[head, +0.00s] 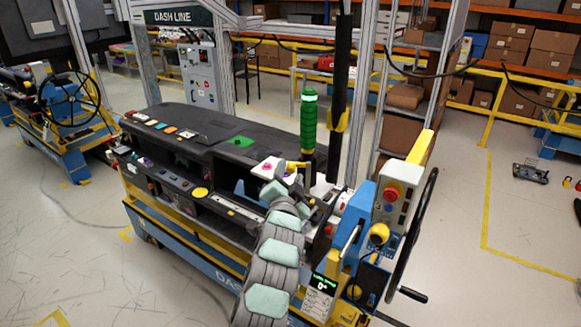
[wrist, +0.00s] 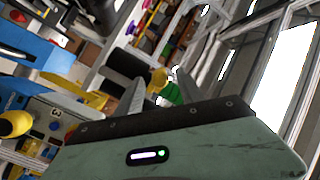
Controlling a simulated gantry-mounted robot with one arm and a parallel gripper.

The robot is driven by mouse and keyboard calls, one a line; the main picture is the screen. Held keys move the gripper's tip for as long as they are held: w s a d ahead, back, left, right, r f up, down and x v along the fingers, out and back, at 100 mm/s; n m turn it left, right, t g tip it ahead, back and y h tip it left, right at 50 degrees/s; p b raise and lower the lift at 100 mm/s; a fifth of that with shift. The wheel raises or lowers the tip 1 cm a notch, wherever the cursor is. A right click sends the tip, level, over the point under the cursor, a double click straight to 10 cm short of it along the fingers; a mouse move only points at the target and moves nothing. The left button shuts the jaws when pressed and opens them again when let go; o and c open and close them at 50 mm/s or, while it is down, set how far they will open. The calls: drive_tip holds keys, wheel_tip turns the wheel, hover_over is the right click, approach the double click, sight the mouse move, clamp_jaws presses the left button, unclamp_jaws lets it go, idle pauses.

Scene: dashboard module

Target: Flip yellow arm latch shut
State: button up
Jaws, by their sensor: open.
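A smaller yellow piece (head: 342,121) sits on the dark upright post. I cannot tell which yellow part is the latch. My gripper (head: 298,172) is at the module's right end, left of the blue box and close to the green ribbed column (head: 308,125); its fingers are hard to make out there. In the wrist view my gripper (wrist: 150,78) has its fingers apart, with green and yellow parts beyond them. Contact cannot be seen.
The dark dashboard top (head: 185,127) carries several small coloured parts and a green piece (head: 240,141). A black handwheel (head: 410,230) stands at the right of the blue box. Grey frame posts stand behind. The floor at right is mostly clear.

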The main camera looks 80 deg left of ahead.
drive_tip(key=shift+x, duration=1.2)
drive_tip(key=shift+r, duration=0.15)
clamp_jaws()
